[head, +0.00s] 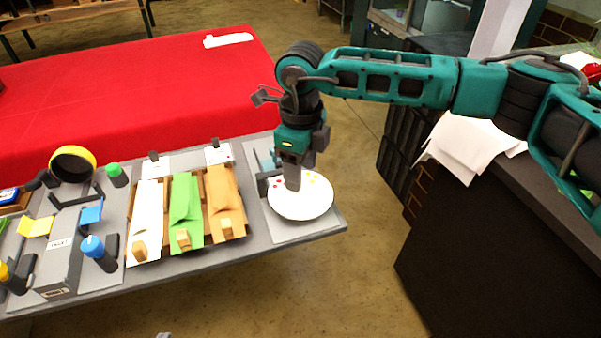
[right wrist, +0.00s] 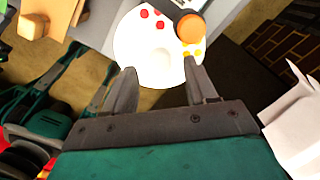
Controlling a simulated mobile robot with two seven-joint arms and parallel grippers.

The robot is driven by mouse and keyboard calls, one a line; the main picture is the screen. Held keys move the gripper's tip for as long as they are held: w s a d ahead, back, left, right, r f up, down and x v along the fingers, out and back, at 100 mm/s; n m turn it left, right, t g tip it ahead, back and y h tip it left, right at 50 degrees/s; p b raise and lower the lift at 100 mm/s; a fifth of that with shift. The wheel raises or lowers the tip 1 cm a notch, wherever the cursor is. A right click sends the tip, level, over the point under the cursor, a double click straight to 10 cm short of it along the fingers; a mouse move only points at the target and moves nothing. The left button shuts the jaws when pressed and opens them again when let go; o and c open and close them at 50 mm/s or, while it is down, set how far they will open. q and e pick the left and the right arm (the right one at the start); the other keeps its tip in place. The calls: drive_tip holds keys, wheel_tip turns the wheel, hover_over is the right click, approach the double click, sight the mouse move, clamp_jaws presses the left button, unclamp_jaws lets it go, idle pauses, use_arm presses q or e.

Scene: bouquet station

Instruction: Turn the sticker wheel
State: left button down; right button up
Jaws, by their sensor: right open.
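The sticker wheel (head: 306,205) is a white disc on a grey mat at the right end of the table. It carries small red and yellow stickers on its far part. In the right wrist view the wheel (right wrist: 140,57) shows red stickers, yellow stickers and a dark post with an orange end over its rim. My right gripper (head: 293,183) points down over the wheel's far left part; its open, empty fingers show in the right wrist view (right wrist: 161,84). I cannot tell whether a fingertip touches the disc. My left gripper is not in view.
Left of the wheel stands a wooden rack with white, green (head: 185,208) and orange (head: 223,200) paper sleeves. Further left are a yellow tape ring (head: 91,158) and a blue-capped bottle (head: 92,246). A red-covered table (head: 130,90) lies behind. A dark counter stands at right.

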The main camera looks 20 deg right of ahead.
drive_tip(key=shift+f, duration=1.15)
drive_tip(key=c, duration=1.1)
drive_tip(key=shift+o, duration=0.2)
